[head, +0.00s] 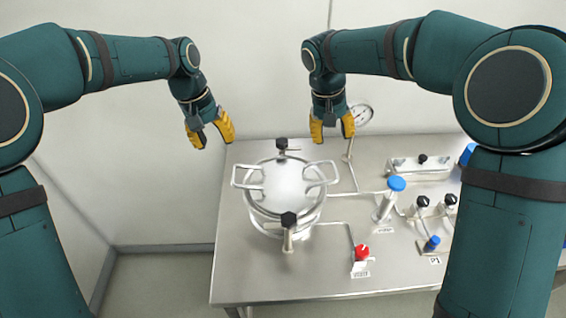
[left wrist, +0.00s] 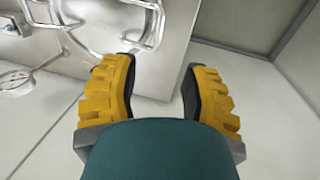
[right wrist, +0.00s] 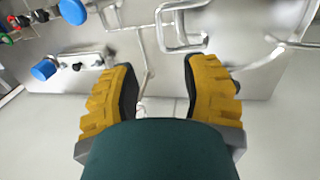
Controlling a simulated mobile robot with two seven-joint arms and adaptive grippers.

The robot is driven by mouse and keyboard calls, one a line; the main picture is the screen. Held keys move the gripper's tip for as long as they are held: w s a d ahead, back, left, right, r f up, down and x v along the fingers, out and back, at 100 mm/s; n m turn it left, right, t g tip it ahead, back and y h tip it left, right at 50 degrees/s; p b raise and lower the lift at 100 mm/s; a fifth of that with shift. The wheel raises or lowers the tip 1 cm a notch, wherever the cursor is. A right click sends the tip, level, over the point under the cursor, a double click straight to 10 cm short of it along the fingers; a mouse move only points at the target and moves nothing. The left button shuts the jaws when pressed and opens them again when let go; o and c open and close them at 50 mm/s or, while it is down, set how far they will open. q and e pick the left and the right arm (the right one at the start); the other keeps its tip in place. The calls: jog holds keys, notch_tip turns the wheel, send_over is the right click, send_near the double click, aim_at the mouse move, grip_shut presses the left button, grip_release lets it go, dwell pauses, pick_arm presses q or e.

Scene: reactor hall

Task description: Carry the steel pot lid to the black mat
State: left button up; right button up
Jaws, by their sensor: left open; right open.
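The steel pot lid (head: 288,186) lies level on a steel pot (head: 290,227) on the left part of the steel table. It has a wire handle at its left (head: 247,176) and another at its right (head: 320,180). Black-knobbed clamps stand at its back (head: 282,144) and front (head: 288,220). My left gripper (head: 213,138) is open and empty, above and to the left of the lid. My right gripper (head: 332,137) is open and empty, above and behind the lid's right side. Neither touches the lid. I see no black mat in any view.
The steel table (head: 240,270) also bears pipes, a blue-capped valve (head: 396,185), a red knob (head: 362,252), a pressure gauge (head: 361,114) and a manifold block (head: 418,167) at the back right. The table's front left is bare. Walls stand behind and at the left.

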aim_at(233, 174)
pick_arm(q)
jog(key=shift+w+r, duration=0.2)
pick_arm(e)
jog(key=shift+w+r, duration=0.15)
pick_arm(q)
jog(key=shift+s, duration=0.15)
jog(key=shift+f, duration=0.1)
pick_arm(e)
jog(key=shift+s, duration=0.2)
pick_arm(q)
jog(key=d+f, duration=0.1)
jog(key=f, duration=0.8)
jog(key=d+f, duration=0.1)
jog(key=f, duration=0.3)
jog(key=shift+d+f, duration=0.2)
jog(key=shift+d, duration=0.15)
pick_arm(e)
jog(key=d+f, duration=0.1)
jog(key=f, duration=0.8)
jog(key=d+f, duration=0.1)
jog(key=f, duration=0.3)
jog(key=shift+w+d+f, duration=0.1)
jog(key=shift+d+f, duration=0.2)
jog(key=shift+d, duration=0.05)
pick_arm(q)
grip_shut()
pick_arm(e)
grip_shut()
